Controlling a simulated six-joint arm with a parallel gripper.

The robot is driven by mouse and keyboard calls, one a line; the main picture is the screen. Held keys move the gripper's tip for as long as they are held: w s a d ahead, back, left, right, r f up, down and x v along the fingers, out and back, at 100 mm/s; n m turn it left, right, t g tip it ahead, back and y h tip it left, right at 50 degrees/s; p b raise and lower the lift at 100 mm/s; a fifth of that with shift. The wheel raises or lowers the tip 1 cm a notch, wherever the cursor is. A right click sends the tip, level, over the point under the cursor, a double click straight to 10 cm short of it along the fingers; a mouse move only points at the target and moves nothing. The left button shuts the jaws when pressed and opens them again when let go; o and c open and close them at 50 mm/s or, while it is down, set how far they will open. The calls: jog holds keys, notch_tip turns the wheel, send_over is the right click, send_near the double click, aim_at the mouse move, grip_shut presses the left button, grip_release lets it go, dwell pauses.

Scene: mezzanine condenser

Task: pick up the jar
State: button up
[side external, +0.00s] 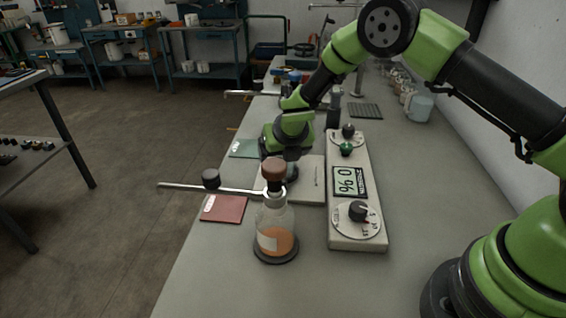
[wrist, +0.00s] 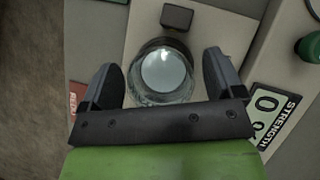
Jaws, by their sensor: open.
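A round clear glass vessel (wrist: 165,72), which looks like the jar, stands on a beige plate in the wrist view, seen from above. In the side view only a little of the jar (side external: 292,173) shows below my gripper (side external: 288,156). In the wrist view my gripper (wrist: 162,82) is open, with one finger on each side of the jar. I see gaps between the fingers and the glass; finger height against the jar is hard to tell. A brown-stoppered flask (side external: 274,240) with orange contents stands nearer the side camera.
A metal rod (side external: 190,187) with a black knob reaches to the flask's neck. A control panel (side external: 343,226) with dials and a display stands to the right. A red card (side external: 224,209) and a green card (side external: 244,149) lie left. A black block (wrist: 177,17) is beyond the jar.

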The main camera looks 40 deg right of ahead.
jog(key=c, duration=1.1)
jog(key=shift+r, duration=0.15)
